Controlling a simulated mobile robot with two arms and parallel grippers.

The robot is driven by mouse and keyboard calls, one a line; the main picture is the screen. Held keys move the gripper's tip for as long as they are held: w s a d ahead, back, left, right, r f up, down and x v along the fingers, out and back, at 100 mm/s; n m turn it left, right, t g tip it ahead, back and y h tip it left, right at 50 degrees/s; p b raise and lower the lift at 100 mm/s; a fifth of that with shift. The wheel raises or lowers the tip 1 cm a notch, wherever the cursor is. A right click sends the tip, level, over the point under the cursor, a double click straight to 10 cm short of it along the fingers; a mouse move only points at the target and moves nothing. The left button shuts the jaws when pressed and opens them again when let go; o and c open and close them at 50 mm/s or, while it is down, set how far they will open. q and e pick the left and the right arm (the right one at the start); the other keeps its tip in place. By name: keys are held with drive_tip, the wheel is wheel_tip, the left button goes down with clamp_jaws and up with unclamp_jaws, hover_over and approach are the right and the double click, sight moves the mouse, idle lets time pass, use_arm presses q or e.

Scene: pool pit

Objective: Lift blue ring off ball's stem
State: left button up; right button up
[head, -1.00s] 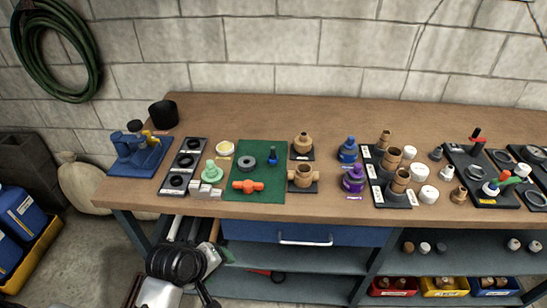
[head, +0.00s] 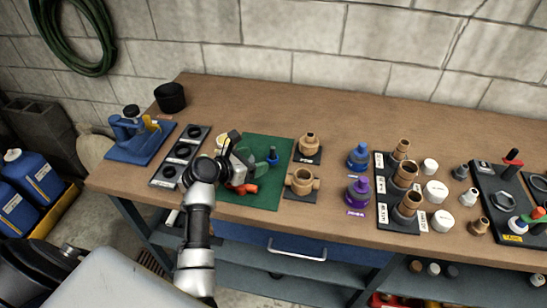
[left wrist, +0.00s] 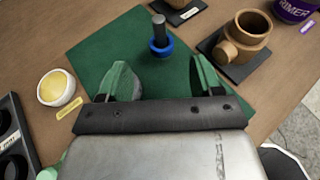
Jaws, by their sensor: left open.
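The blue ring (left wrist: 161,50) sits around the lower part of a dark upright stem (left wrist: 158,26) on the green mat (left wrist: 92,50). In the head view the ring (head: 272,159) is small, near the middle of the mat. The ball cannot be made out apart from the stem. My left gripper (left wrist: 165,74) is open and empty, its two green-padded fingers spread toward the ring. The ring lies beyond the fingertips, roughly between their lines. In the head view my left gripper (head: 246,160) is over the mat, left of the ring. My right gripper is not in view.
An orange valve part (head: 243,188) lies on the mat beside my gripper. A tan fitting (head: 301,182) stands right of the mat, with purple (head: 358,192) and blue (head: 358,157) cans further right. A yellow-filled dish (left wrist: 56,88) is left.

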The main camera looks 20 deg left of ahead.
sight(271, 158)
use_arm(q)
drive_tip(key=shift+x, duration=1)
drive_tip(key=x, duration=0.4)
drive_tip(key=shift+d+f, duration=0.1)
drive_tip(key=shift+f, duration=0.05)
drive_tip(key=shift+w+d+f, duration=0.1)
drive_tip(key=shift+w, duration=0.1)
drive_tip(key=shift+c, duration=0.4)
drive_tip(key=c, duration=0.9)
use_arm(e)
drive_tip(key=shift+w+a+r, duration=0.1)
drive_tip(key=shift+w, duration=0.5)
